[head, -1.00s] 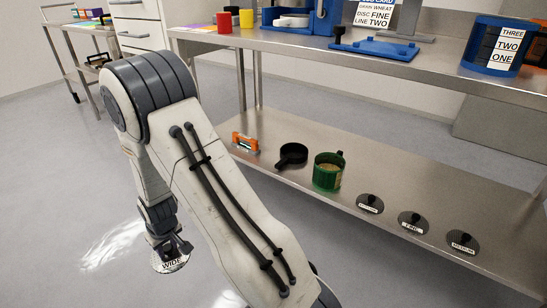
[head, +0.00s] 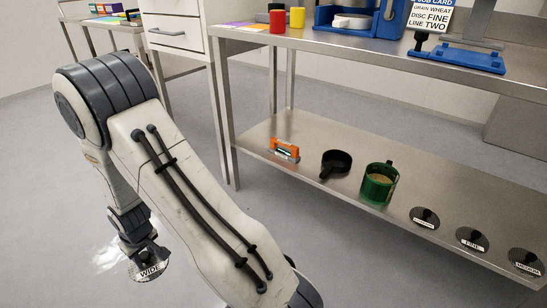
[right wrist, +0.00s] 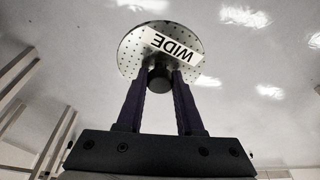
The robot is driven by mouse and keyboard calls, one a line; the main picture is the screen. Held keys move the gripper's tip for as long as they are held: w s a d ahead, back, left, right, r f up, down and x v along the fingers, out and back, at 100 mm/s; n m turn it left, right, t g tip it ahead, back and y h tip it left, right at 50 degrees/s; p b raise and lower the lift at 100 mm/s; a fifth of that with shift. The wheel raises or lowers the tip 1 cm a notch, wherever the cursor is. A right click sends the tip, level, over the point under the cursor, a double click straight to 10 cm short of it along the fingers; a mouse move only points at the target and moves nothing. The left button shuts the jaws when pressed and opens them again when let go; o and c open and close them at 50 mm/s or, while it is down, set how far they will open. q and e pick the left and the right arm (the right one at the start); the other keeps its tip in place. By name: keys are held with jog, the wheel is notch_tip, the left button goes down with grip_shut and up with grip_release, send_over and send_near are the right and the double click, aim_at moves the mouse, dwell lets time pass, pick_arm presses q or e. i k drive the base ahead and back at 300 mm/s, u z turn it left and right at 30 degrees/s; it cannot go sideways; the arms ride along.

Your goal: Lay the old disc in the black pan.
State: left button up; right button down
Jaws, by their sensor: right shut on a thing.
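A round perforated metal disc labelled WIDE (head: 150,269) hangs at the lower left of the head view, over the floor and clear of the shelf. My right gripper (head: 146,253) is shut on this disc by its dark knob. In the right wrist view the two fingers (right wrist: 160,80) close on the knob, with the disc (right wrist: 134,48) beyond the fingertips. The black pan (head: 337,162), round with a short handle, sits on the lower steel shelf, well to the right of my gripper; its inside looks empty. My left gripper is not in view.
The lower shelf (head: 310,178) also holds an orange level (head: 284,150) left of the pan, a green cup (head: 379,184) right of it, and three labelled discs (head: 472,239) farther right. The upper shelf overhangs them. A white drawer cabinet (head: 178,50) stands behind.

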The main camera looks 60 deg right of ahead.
aim_at(336, 163)
jog(key=z, duration=0.4)
jog(key=i, duration=0.55)
jog(key=z, duration=1.05)
jog(key=i, duration=0.4)
jog(key=z, duration=0.05)
